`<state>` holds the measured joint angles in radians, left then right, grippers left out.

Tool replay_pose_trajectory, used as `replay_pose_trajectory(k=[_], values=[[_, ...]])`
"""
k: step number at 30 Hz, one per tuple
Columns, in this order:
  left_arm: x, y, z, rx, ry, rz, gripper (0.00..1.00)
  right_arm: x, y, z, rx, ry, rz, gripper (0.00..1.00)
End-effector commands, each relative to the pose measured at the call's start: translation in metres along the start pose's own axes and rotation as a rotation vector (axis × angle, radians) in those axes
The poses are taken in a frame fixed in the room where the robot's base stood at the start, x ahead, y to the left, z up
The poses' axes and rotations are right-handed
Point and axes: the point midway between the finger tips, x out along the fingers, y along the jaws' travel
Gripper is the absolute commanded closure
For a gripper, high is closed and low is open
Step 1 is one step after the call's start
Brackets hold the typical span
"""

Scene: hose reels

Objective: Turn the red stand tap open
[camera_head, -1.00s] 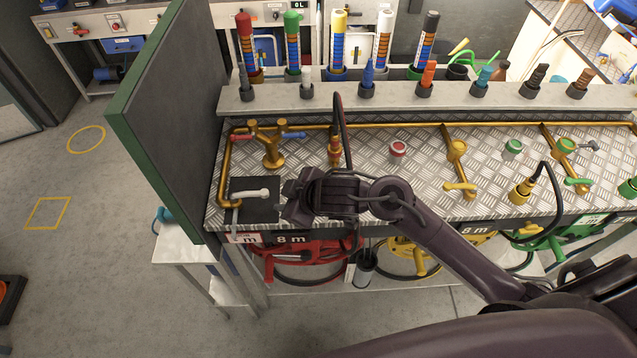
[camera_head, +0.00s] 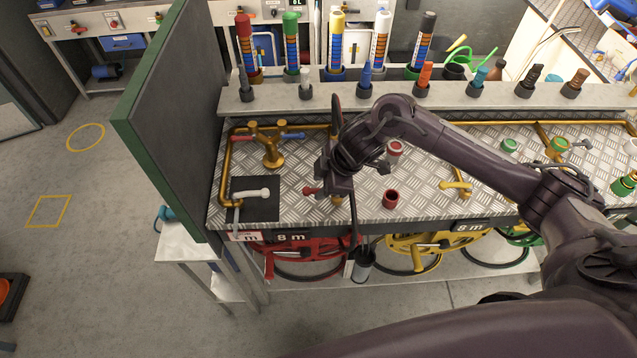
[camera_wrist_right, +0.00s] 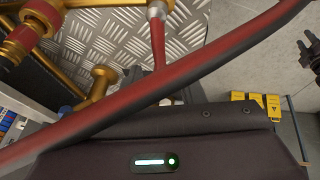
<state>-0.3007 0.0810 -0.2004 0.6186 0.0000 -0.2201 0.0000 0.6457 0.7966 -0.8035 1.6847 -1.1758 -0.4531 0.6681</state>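The red stand tap's lever (camera_head: 311,191) shows as a small red knob just left of my right gripper, above the chequered metal counter (camera_head: 300,205). Most of its brass body is hidden behind my gripper and wrist. My right gripper (camera_head: 335,188) points down right beside the lever. I cannot tell whether they touch. In the right wrist view, a red tapered handle (camera_wrist_right: 158,50) with a pale collar points toward the gripper body (camera_wrist_right: 150,150). A red and black hose (camera_wrist_right: 170,75) crosses in front. The fingertips cannot be made out. My left gripper is not in view.
A red cup (camera_head: 391,199) and a yellow tap (camera_head: 457,185) are on the right. A dark upright panel (camera_head: 165,120) bounds the left side.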

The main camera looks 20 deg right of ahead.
Motion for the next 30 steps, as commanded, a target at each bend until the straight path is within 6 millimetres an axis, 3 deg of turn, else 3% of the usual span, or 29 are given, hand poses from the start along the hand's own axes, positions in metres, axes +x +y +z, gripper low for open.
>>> replay_pose_trajectory(k=[6,14,22,30], values=[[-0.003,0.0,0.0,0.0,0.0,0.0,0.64,0.017,0.0,-0.001,-0.001,0.0,0.0,0.65],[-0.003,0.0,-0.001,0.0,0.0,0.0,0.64,0.019,0.0,0.0,-0.001,0.001,0.002,0.65],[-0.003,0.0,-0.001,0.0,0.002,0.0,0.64,0.018,0.0,0.0,-0.001,0.0,0.002,1.0],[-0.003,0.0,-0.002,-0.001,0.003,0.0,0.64,0.018,0.001,0.0,-0.001,0.0,0.003,1.0]])
